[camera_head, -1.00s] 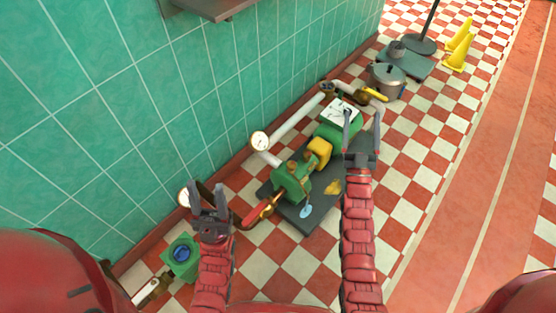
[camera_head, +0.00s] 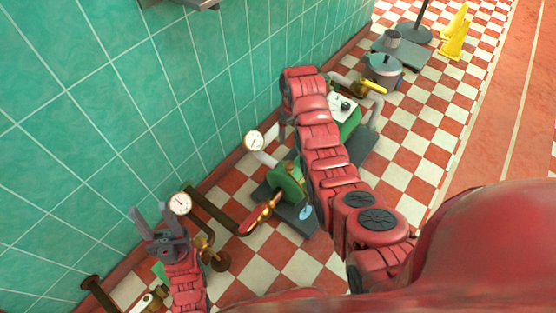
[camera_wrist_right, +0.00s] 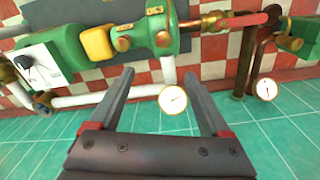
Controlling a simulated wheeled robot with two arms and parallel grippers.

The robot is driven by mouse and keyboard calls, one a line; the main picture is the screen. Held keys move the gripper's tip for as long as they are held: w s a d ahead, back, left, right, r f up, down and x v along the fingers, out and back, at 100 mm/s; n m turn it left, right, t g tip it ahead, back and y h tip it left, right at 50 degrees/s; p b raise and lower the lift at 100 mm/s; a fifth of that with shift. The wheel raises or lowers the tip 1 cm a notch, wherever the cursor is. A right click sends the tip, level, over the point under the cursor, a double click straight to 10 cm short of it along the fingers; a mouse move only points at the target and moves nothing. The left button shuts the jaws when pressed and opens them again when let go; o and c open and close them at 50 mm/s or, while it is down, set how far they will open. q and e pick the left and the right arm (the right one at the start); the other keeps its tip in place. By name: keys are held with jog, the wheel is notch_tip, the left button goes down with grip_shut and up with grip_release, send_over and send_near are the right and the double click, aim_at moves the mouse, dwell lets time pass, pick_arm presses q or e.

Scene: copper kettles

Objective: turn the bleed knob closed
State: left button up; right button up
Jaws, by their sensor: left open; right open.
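The green pump (camera_head: 285,181) sits on a dark base by the tiled wall, partly hidden behind my right arm. In the right wrist view the pump (camera_wrist_right: 145,33) carries several small brass round fittings, among them one on its front (camera_wrist_right: 164,39) and one beside the yellow coupling (camera_wrist_right: 122,44). I cannot tell for certain which is the bleed knob. My right gripper (camera_wrist_right: 160,73) is open and empty, its fingers pointing toward the pump and apart from it. My left gripper (camera_head: 150,209) is open and empty, near the wall at lower left.
A gauge (camera_wrist_right: 173,100) shows between my right fingers, with a white pipe (camera_wrist_right: 90,98) alongside. Another gauge (camera_head: 180,204) is beside my left gripper. A red-handled valve (camera_head: 258,216) lies left of the pump. A pot (camera_head: 382,70) and yellow signs (camera_head: 454,35) stand further back.

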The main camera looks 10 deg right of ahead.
aim_at(289, 164)
jog(key=f+b, duration=0.2)
jog(key=f, duration=0.3)
jog(key=f+b, duration=0.2)
jog(key=f, duration=0.3)
jog(key=f+b, duration=0.1)
jog(key=f, duration=0.5)
jog(key=shift+s+a+b, duration=0.15)
jog(key=shift+s+b, duration=0.15)
jog(key=shift+b, duration=0.1)
jog(key=shift+f+b, duration=0.35)
jog(key=shift+f, duration=0.25)
grip_shut()
